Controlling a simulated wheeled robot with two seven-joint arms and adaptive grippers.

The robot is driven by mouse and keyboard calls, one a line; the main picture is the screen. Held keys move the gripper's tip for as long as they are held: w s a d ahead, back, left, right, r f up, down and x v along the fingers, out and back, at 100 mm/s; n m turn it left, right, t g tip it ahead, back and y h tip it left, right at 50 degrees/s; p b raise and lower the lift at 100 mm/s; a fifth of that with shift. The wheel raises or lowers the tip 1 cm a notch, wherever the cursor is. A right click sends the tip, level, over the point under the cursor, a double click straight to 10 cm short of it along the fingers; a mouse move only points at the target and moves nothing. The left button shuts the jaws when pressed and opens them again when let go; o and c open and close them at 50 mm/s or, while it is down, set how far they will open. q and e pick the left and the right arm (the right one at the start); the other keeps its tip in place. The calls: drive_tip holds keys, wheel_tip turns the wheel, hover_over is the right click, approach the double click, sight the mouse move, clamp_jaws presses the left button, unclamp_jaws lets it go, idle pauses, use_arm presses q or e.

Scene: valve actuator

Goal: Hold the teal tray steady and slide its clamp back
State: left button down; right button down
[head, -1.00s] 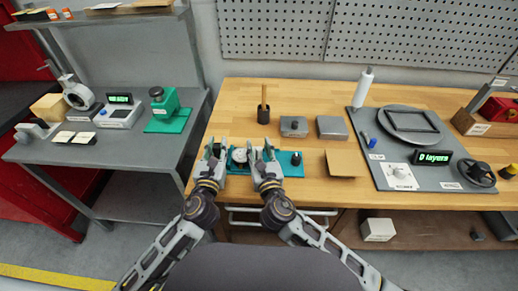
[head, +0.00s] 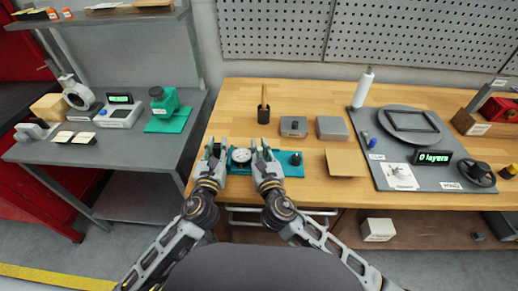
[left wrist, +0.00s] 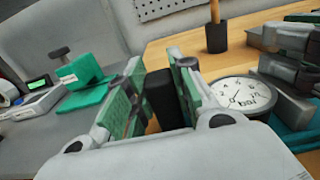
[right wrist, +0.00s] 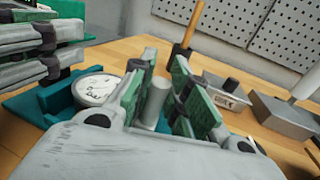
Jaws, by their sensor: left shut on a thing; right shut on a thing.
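The teal tray (head: 283,158) lies near the front edge of the wooden bench, with a white round gauge (head: 241,155) on it between my grippers. My left gripper (head: 216,151) is at the tray's left end, its fingers on either side of a black upright block (left wrist: 160,97), shut on it. My right gripper (head: 262,151) is just right of the gauge. The right wrist view shows it shut on a grey upright cylinder (right wrist: 156,101), which looks like part of the clamp. The clamp's base is hidden by the fingers. A black knob (head: 296,158) stands at the tray's right end.
Behind the tray stand a black cup with a wooden handle (head: 263,115) and two grey blocks (head: 293,126). A brown sheet (head: 345,162) lies right of the tray. A grey station with a "0 layers" display (head: 432,158) fills the bench's right side.

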use_arm(q)
drive_tip(key=shift+f, duration=0.25)
use_arm(e)
drive_tip(key=shift+d, duration=2.55)
drive_tip(key=c, duration=1.3)
unclamp_jaws()
drive_tip(key=shift+c, duration=0.2)
drive_tip(key=shift+s, duration=0.15)
drive_tip(key=shift+v, duration=5.85)
use_arm(q)
drive_tip(key=c, duration=1.1)
unclamp_jaws()
drive_tip(key=shift+r, duration=0.15)
drive_tip(key=shift+c, duration=0.2)
